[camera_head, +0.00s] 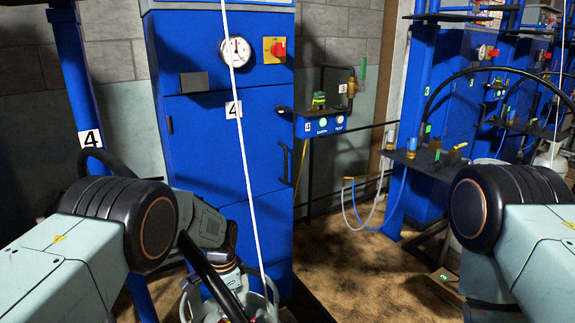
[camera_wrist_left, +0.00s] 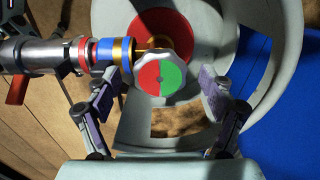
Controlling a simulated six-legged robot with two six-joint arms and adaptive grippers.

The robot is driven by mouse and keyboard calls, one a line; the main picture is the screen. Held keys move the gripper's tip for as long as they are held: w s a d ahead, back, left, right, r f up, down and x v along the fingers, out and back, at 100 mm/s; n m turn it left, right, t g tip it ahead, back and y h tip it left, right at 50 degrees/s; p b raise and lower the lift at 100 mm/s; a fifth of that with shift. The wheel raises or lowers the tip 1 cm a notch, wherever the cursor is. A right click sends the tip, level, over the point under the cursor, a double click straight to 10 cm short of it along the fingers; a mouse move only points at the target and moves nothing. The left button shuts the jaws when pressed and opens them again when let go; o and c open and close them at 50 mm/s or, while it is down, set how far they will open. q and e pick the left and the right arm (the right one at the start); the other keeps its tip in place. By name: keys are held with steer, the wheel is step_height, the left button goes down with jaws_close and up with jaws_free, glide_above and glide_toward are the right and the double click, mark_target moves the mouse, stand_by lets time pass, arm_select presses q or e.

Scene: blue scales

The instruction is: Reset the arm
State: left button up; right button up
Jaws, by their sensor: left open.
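My left arm (camera_head: 205,222) reaches down in front of the blue cabinet in the head view. My left gripper (camera_wrist_left: 164,76) is open in the left wrist view. Its two fingers stand on either side of a round valve knob (camera_wrist_left: 149,78), half red and half green, with gaps showing on both sides. The knob sits on a brass valve with a blue and red banded hose fitting (camera_wrist_left: 100,52) on its left. My right arm (camera_head: 500,215) shows at the right of the head view, but its gripper is not visible.
A pale cylinder collar (camera_wrist_left: 108,17) surrounds the valve. The blue cabinet (camera_head: 215,150), marked 4, carries a gauge (camera_head: 235,52) and a red-yellow switch (camera_head: 275,50). A small control box (camera_head: 322,124) hangs beside it. Brown floor (camera_head: 365,270) is open between the arms.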

arm_select(q)
steer(key=n, duration=0.7)
steer(key=shift+d+n, duration=0.1)
steer(key=shift+n, duration=0.3)
steer(key=n, duration=0.3)
steer(key=shift+s+d+n+b, duration=0.1)
steer(key=shift+n+b, duration=0.2)
steer(key=shift+n, duration=1.7)
steer(key=shift+d, duration=0.1)
